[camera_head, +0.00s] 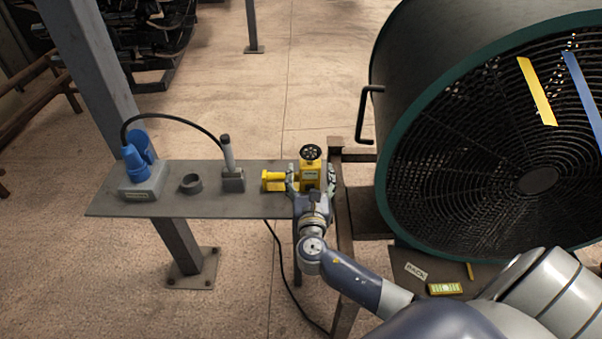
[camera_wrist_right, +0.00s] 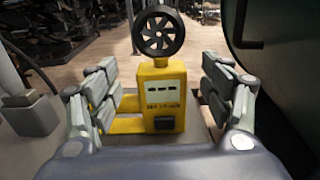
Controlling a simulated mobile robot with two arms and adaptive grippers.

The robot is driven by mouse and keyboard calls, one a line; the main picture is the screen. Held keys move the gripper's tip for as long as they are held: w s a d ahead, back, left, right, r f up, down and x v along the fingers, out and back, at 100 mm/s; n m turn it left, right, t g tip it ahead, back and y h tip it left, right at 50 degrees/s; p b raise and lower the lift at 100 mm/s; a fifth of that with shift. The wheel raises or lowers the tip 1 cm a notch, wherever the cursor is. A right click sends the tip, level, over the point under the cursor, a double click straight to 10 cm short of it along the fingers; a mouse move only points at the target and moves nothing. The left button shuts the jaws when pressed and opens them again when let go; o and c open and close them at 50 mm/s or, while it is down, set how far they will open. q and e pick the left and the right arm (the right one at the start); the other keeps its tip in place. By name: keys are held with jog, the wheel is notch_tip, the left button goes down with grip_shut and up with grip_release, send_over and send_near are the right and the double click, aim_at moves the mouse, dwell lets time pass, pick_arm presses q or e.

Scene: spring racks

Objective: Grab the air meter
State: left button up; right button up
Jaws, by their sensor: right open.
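The air meter (camera_head: 310,176) is a yellow box with a round black fan head on top. It stands upright near the right end of the grey shelf (camera_head: 215,203). In the right wrist view the air meter (camera_wrist_right: 163,98) stands in the middle, its label facing the camera. My right gripper (camera_head: 311,182) is open, with its fingers on either side of the air meter; it also shows in the right wrist view (camera_wrist_right: 162,95). Gaps show between the fingers and the yellow body. My left gripper is not in view.
A yellow holder (camera_head: 272,181) sits just left of the air meter. Farther left are a grey ring (camera_head: 190,184), a grey block with a post (camera_head: 232,180) and a blue plug (camera_head: 137,165) with a black cable. A large green-rimmed fan (camera_head: 385,150) stands close on the right.

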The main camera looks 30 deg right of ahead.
aim_at(310, 164)
jog(key=shift+w+d+r, duration=0.15)
jog(key=shift+w+d, duration=0.1)
jog(key=shift+w, duration=0.1)
jog(key=p+x, duration=0.1)
jog(key=x, duration=0.2)
jog(key=shift+d, duration=0.1)
jog(key=shift+w+d, duration=0.3)
jog(key=shift+w, duration=0.2)
jog(key=c, duration=1.3)
